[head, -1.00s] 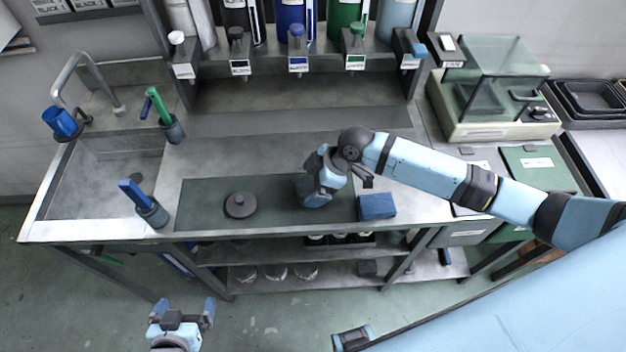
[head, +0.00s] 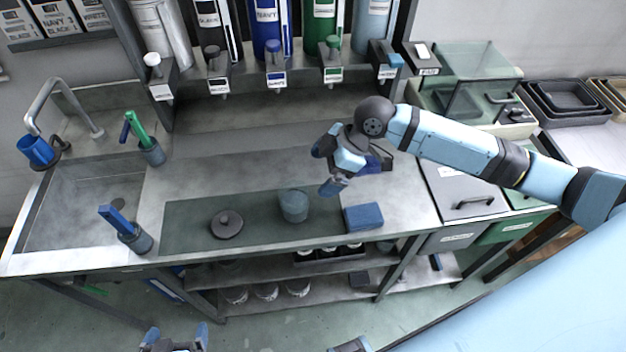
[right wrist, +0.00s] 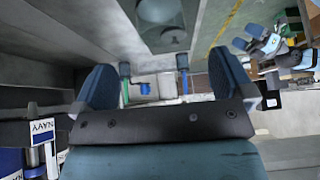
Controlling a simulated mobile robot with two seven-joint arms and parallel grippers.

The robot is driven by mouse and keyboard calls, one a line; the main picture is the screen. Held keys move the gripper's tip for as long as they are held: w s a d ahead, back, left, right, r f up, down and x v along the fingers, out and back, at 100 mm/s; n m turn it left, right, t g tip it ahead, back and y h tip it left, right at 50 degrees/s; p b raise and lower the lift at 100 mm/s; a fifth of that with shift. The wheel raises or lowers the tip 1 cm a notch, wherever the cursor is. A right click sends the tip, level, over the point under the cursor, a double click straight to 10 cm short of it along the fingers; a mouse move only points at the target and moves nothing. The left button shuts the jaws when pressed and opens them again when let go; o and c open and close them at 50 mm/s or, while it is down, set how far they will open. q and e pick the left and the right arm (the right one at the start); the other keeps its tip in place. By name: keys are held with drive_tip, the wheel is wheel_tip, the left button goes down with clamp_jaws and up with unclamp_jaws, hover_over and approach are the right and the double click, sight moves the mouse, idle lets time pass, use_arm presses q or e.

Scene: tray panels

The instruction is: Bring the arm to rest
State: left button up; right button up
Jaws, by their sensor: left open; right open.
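My right gripper (head: 333,160) is open and empty in the head view. It hangs above the back right of the dark mat, apart from the blue-grey cup. Its two fingers (right wrist: 165,88) also show spread in the right wrist view, with nothing between them. My left gripper (head: 174,340) is open at the bottom edge of the head view, in front of the bench and mostly cut off. The cup (head: 293,206) stands upright on the mat (head: 259,224).
A dark round lid (head: 227,224) lies on the mat, and a blue sponge-like block (head: 363,217) sits at its right end. Labelled dispensers (head: 270,30) line the back. A sink (head: 85,215) is at left, a glass-covered scale (head: 468,85) at right.

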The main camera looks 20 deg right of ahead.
drive_tip(key=shift+s+d+r, duration=0.1)
drive_tip(key=shift+d+r, duration=0.1)
drive_tip(key=shift+r, duration=0.15)
idle(0.3)
drive_tip(key=s+a+f+m+t, duration=0.1)
drive_tip(key=s+a+f+m, duration=0.2)
drive_tip(key=s+a, duration=0.35)
drive_tip(key=s+d+f+m+h, duration=0.1)
drive_tip(key=s+d+m+h, duration=0.5)
drive_tip(key=s+d+m, duration=0.7)
drive_tip(key=w+a+f+n+t+y+p, duration=0.2)
drive_tip(key=w+a+f+n+t, duration=0.2)
drive_tip(key=a+f+t, duration=0.4)
wheel_tip(320, 180, down, 3)
drive_tip(key=shift+a+f+y, duration=0.15)
drive_tip(key=shift+a+y, duration=0.1)
drive_tip(key=shift+y, duration=0.15)
